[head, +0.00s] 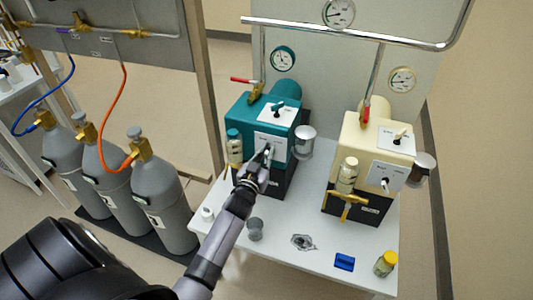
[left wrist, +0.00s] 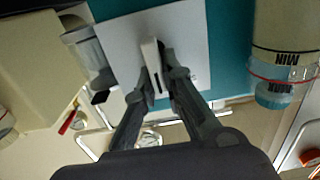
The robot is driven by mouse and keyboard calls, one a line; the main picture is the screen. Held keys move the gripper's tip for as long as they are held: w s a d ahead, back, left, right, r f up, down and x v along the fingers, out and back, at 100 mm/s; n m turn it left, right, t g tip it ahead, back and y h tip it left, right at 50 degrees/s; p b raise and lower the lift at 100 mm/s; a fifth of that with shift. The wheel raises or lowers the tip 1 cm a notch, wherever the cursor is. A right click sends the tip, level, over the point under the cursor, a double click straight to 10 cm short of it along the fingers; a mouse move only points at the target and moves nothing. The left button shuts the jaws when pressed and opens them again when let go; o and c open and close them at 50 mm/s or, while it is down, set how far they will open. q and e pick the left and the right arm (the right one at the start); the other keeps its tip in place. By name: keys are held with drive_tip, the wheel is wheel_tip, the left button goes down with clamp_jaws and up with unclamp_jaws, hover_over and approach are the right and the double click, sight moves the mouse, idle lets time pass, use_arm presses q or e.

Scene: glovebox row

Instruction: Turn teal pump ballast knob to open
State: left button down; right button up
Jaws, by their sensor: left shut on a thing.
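The teal pump (head: 246,117) stands at the back left of the white table. Its white front plate (head: 270,141) faces me, and my left gripper (head: 266,156) reaches up to it from below. In the left wrist view the plate (left wrist: 188,38) carries a pale lever-like knob (left wrist: 149,50). The two dark fingers of my left gripper (left wrist: 158,82) are closed around this knob, one on each side. The plate's lettering is too small to read, so the knob's setting cannot be told. My right gripper is not in view.
A cream pump (head: 365,137) with its own front knob (head: 386,184) stands at right. A grey cup (head: 255,229), a blue block (head: 344,262) and a yellow-capped jar (head: 385,264) are on the table (head: 318,277). Several grey gas cylinders (head: 160,200) stand at left.

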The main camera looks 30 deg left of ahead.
use_arm(q)
drive_tip(key=shift+m, duration=0.3)
drive_tip(key=shift+w+d+f+m+b, duration=0.1)
drive_tip(key=shift+d+m+b, duration=0.15)
drive_tip(key=shift+m, duration=1.1)
drive_tip(key=shift+d+f+m+b, duration=0.15)
drive_tip(key=shift+d+m, duration=0.15)
drive_tip(key=shift+m, duration=1.05)
drive_tip(key=c, duration=1.7)
unclamp_jaws()
drive_tip(key=shift+r, duration=0.1)
drive_tip(key=v, duration=1.2)
